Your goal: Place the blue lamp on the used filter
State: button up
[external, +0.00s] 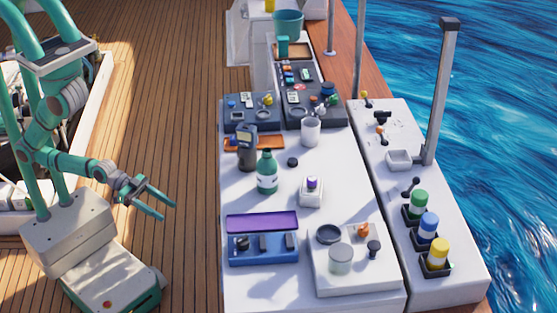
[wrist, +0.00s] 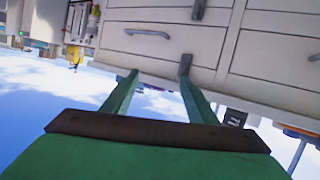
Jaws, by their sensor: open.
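The likely blue lamp (external: 428,226) is a white cylinder with a blue band, upright in a black holder on the right-hand white counter. It stands between a green one (external: 418,204) and a yellow one (external: 438,252). I cannot tell for sure which thing is the used filter; a pale grey cylinder (external: 340,258) on a white tray at the front of the middle counter may be it. My gripper (external: 169,211) is open and empty over the wooden deck, left of the middle counter. In the wrist view my gripper (wrist: 159,76) faces white drawer fronts, with nothing between its fingers.
The middle counter (external: 335,180) holds a green bottle (external: 266,172), a dark handheld device (external: 247,150), a blue box (external: 262,247) and a white mug (external: 310,131). A tall grey post (external: 440,95) rises from the right counter. The deck (external: 165,80) beside my arm is clear.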

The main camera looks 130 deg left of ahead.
jog(key=s+d+r+m+t+h, duration=0.1)
jog(key=s+d+m+h, duration=0.2)
jog(key=s+d, duration=0.7)
jog(key=shift+s+d+r+m+h, duration=0.3)
jog(key=shift+s+r+m+h, duration=0.15)
jog(key=shift+s, duration=0.7)
